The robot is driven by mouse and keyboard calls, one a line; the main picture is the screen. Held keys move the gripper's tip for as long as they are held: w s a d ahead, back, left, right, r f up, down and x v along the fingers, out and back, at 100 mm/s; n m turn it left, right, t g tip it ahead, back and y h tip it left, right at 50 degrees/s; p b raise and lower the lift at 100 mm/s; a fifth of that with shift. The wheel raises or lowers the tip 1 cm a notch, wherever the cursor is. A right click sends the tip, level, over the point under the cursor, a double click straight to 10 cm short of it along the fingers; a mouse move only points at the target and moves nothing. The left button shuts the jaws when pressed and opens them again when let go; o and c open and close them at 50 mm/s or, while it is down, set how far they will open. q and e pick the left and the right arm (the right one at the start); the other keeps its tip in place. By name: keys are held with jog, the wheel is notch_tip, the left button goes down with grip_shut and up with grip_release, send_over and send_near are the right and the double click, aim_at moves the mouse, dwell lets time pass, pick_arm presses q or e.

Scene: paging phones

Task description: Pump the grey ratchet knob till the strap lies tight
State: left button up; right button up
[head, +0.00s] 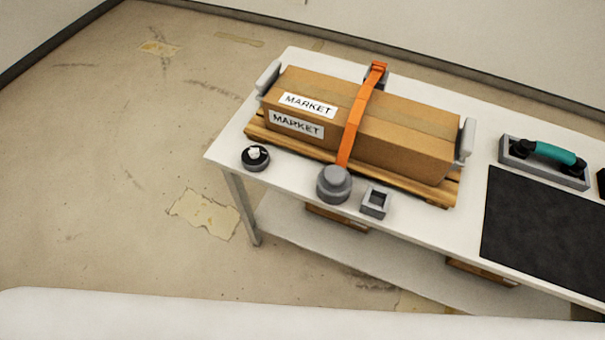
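The grey ratchet knob (334,180) stands at the front edge of the white table, in front of the cardboard box. An orange strap (358,118) runs from the knob up over the box to a grey anchor (377,75) behind it. The strap looks raised in a bump near the box's far top edge; elsewhere I cannot tell whether it touches the box. The box (410,140) carries two MARKET labels and sits on a wooden pallet (285,143) between grey end brackets. Neither of my grippers is in view.
A small black round dish (256,158) with something white on it is left of the knob. A grey square holder (375,202) is right of it. A teal-handled tool (548,153) lies in a grey tray, behind a black mat (545,228). Open floor lies left of the table (225,150).

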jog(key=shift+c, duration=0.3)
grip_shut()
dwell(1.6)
